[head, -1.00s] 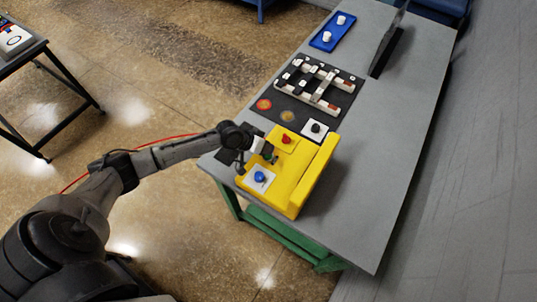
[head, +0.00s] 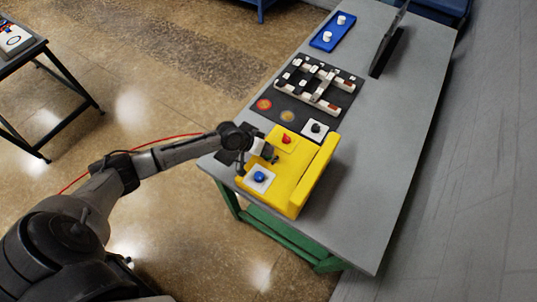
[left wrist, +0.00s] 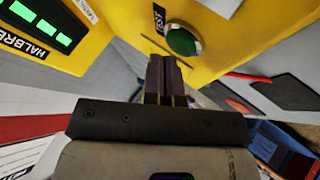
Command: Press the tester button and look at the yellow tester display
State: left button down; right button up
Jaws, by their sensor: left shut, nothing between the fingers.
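The yellow tester (head: 312,178) stands at the near left end of the grey table, with a red knob (head: 286,139) and a blue knob (head: 260,176) on white and yellow plates. My left gripper (head: 268,153) is over its left edge, between the two knobs. In the left wrist view the shut, empty fingers (left wrist: 167,62) point at a round green button (left wrist: 183,41) on the yellow face. The tips are right beside the button; I cannot tell whether they touch. The display (left wrist: 40,22) shows green bars at top left, partly cut off. My right gripper is out of view.
Behind the tester a dark mat (head: 310,92) holds white rails and coloured discs. A blue tray (head: 333,32) with two white pieces lies at the far end. A dark upright panel (head: 388,45) stands at right. The table's right side is clear.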

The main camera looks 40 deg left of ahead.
pick_arm(q)
jog(key=shift+f, duration=0.4)
dwell(0.3)
jog(key=shift+r, duration=0.1)
jog(key=shift+r+p, duration=0.65)
jog(key=shift+r, duration=0.05)
dwell(0.3)
notch_tip(320, 180, up, 5)
jog(key=p, duration=0.4)
jog(key=shift+p, duration=0.4)
dwell(0.5)
